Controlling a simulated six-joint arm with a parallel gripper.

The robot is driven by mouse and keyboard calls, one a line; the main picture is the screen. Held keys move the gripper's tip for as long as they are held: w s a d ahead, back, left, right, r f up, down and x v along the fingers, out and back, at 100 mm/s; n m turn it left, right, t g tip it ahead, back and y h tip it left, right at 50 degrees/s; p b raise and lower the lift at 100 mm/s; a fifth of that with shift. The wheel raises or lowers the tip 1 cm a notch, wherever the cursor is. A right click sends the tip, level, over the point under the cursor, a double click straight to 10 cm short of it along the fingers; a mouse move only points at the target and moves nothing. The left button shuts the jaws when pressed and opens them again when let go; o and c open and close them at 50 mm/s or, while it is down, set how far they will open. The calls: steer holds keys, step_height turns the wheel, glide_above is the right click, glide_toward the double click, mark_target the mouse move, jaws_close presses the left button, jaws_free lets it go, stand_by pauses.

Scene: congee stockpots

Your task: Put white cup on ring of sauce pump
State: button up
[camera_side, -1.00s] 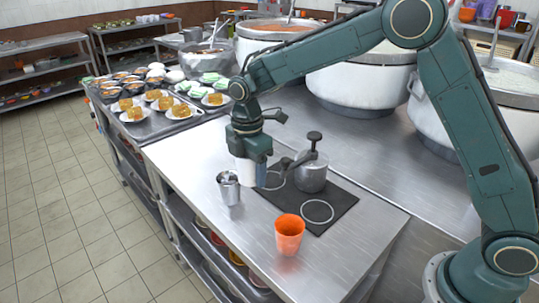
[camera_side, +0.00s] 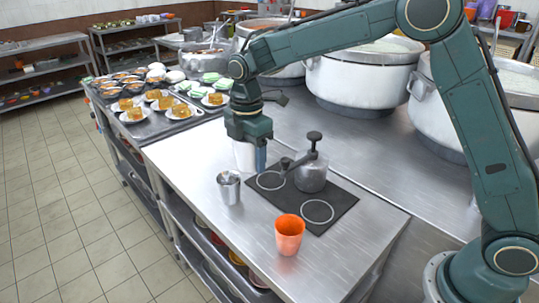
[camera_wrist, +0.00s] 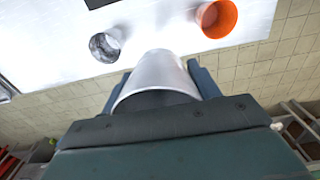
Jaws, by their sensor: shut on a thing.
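My gripper (camera_side: 251,160) is shut on the white cup (camera_side: 243,155), which hangs upright from it over the counter, left of the black mat. In the wrist view the white cup (camera_wrist: 158,78) sits between the two fingers (camera_wrist: 160,85). The sauce pump (camera_side: 311,172), a grey metal pot with a dark knob and a spout pointing left, stands on the black mat (camera_side: 345,195). One white ring (camera_side: 271,181) lies under the spout, to the right of the cup. Another ring (camera_side: 318,211) lies in front of the pump.
A metal cup (camera_side: 229,188) stands just in front and left of the held cup. An orange cup (camera_side: 289,235) stands near the counter's front edge. Trays of plated food (camera_side: 150,100) are at the back left. Large pots (camera_side: 365,75) stand behind.

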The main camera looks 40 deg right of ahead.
steer(key=shift+w+d, duration=0.1)
steer(key=w+d+n, duration=0.2)
steer(key=w+d, duration=0.3)
steer(key=d, duration=0.2)
steer(key=r+n, duration=0.1)
steer(key=n, duration=0.2)
glide_above(271, 180)
steer(key=shift+m, duration=0.3)
step_height(271, 180, down, 16)
steer(key=shift+r, duration=0.2)
steer(key=shift+f, duration=0.15)
steer(key=shift+f, duration=2)
steer(key=shift+s+f, duration=0.1)
steer(key=o, duration=1)
steer(key=shift+c, duration=0.2)
